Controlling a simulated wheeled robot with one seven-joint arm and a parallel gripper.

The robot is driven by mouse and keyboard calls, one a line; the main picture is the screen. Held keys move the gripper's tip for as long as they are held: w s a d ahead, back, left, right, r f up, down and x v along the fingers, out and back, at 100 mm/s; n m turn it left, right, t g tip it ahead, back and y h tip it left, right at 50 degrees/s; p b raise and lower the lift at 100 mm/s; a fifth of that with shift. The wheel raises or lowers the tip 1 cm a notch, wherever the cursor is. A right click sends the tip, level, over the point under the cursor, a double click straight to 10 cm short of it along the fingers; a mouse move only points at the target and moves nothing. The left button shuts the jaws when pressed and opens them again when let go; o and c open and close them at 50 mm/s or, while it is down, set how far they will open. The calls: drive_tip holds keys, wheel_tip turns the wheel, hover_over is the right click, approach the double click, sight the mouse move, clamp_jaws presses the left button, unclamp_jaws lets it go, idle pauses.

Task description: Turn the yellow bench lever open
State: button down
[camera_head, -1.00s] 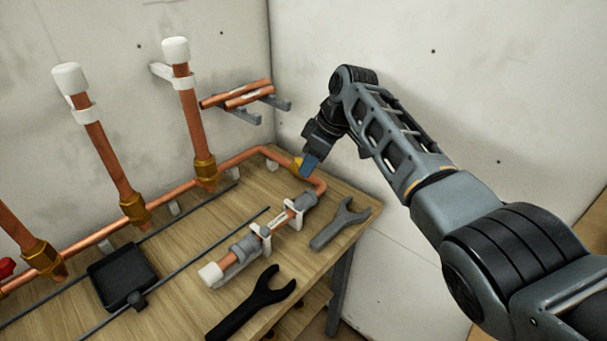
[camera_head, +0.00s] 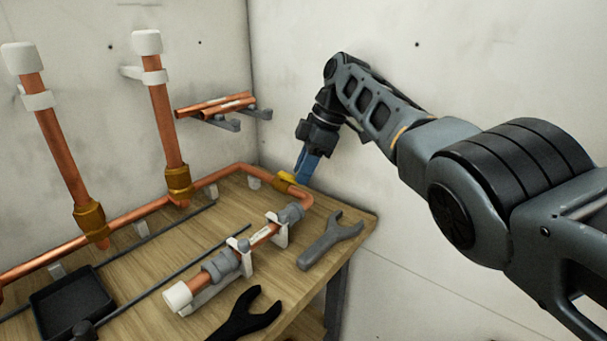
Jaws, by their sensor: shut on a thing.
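The yellow bench lever (camera_head: 286,178) sits at the back right of the bench, by the bend of the copper pipe (camera_head: 220,173). My gripper (camera_head: 299,180) reaches down to it from the upper right, with blue fingers at the lever's right end. The fingers are shut on the lever. The fingertips are small in view, and the valve body under the lever cannot be made out clearly.
A grey wrench (camera_head: 328,240) and a black wrench (camera_head: 245,318) lie on the bench (camera_head: 215,245) front right. A clamped pipe piece (camera_head: 255,240) lies left of the grey wrench. A black tray (camera_head: 72,303) stands at left. Walls stand close behind and right.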

idle(0.3)
drive_tip(key=c, duration=0.9)
unclamp_jaws()
drive_tip(key=shift+p, duration=0.35)
